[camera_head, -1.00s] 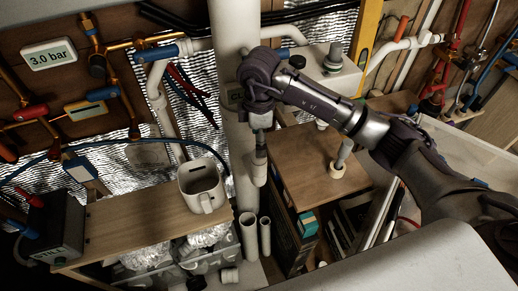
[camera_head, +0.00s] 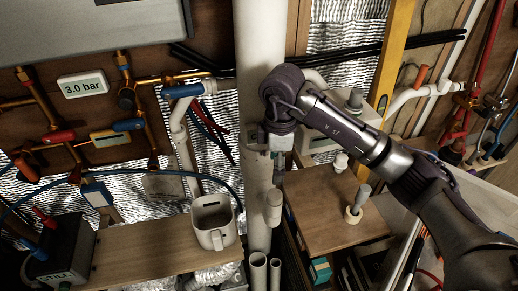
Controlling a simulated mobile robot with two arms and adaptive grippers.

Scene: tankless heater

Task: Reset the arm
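My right arm reaches in from the right, and its dark wrist hangs in front of the white vertical pipe (camera_head: 258,60). My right gripper (camera_head: 279,165) points down below the wrist, small and dark against the pipe and the wooden box behind. Whether its fingers are open or shut cannot be made out. A short white cylinder (camera_head: 274,208) is on or beside the pipe, a little below the gripper and apart from it. My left gripper is not in view.
A white mug-like container (camera_head: 214,222) stands on a wooden shelf (camera_head: 140,252). A wooden-topped box (camera_head: 325,212) carries a small white fitting with a grey stem (camera_head: 356,205). A gauge reading 3.0 bar (camera_head: 83,86), copper pipes and valves line the back wall. A yellow level (camera_head: 391,60) stands right.

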